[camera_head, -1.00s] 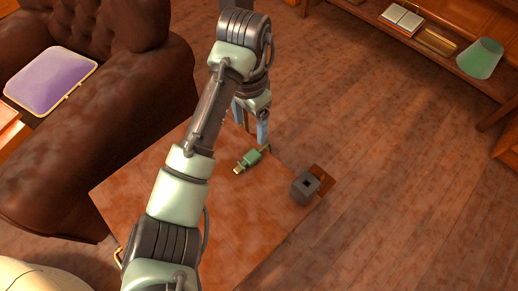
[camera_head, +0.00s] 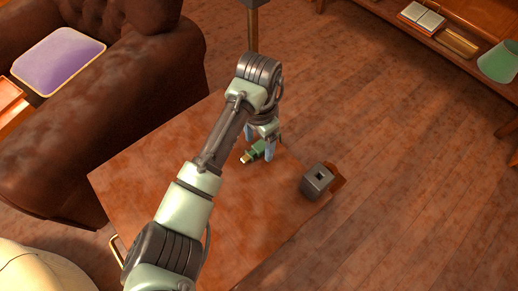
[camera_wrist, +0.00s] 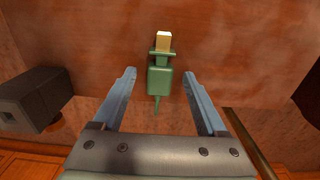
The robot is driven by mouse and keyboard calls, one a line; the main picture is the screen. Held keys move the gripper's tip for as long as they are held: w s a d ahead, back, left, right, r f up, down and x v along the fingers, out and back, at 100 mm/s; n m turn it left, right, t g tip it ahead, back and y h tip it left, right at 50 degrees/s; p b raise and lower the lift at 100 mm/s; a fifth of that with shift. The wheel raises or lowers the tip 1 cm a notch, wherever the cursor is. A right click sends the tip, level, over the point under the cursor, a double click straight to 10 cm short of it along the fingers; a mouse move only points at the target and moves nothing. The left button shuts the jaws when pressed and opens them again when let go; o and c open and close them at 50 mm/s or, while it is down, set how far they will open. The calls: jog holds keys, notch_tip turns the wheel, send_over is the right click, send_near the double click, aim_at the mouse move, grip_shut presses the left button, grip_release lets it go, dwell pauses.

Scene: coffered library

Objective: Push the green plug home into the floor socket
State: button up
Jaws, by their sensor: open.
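The green plug (camera_head: 258,149) lies on the brown table top (camera_head: 150,190), with its pale metal tip pointing to the lower left in the head view. In the wrist view the plug (camera_wrist: 159,78) shows between the fingers, its tip toward the top. My gripper (camera_head: 258,153) is open around the plug, one finger on each side, with clear gaps in the wrist view (camera_wrist: 160,80). The grey socket block (camera_head: 317,181) with a square dark hole stands on the table near its right corner; it also shows at the left of the wrist view (camera_wrist: 38,98).
A brown piece (camera_head: 338,179) stands behind the socket block at the table edge. A leather armchair (camera_head: 150,75) with a purple cushion (camera_head: 58,60) is at the left. A shelf with an open book (camera_head: 424,18) and green lampshade (camera_head: 499,62) is at upper right. Wooden floor between is clear.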

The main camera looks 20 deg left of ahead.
jog(key=shift+f, duration=0.1)
grip_shut()
dwell(0.3)
